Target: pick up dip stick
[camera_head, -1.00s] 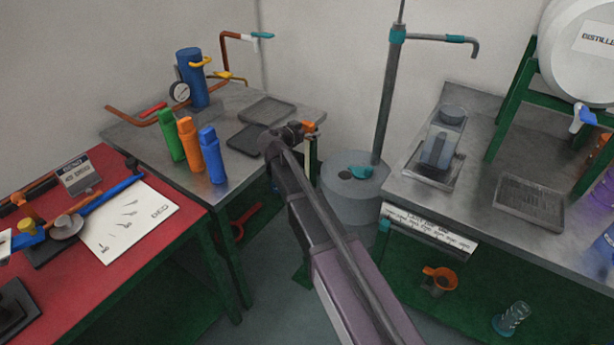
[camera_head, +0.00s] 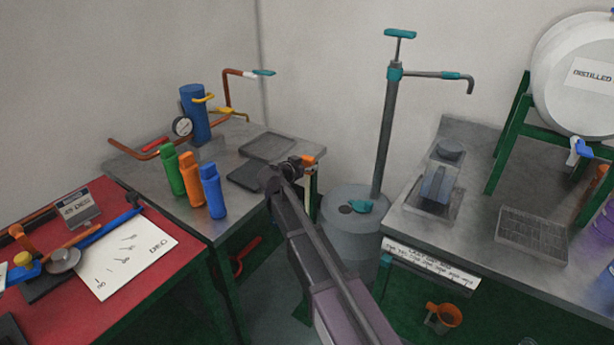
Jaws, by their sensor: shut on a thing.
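My gripper (camera_head: 297,165) is at the end of my arm, at the right edge of the grey metal bench. It is shut on what looks like the dip stick (camera_head: 313,182), which has an orange handle at the jaws and a pale thin stick hanging below. The stick hangs roughly upright, between the bench and the grey drum. The jaws are small here and partly hidden by my arm, and the exact grip cannot be made out. The stick's lower end is hard to see.
The grey drum (camera_head: 340,222) with a tall hand pump (camera_head: 387,130) stands to the right. Green, orange and blue bottles (camera_head: 213,190) stand on the grey bench (camera_head: 150,180). A red table (camera_head: 180,262) is at left. A metal counter (camera_head: 470,225) with a container is at right.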

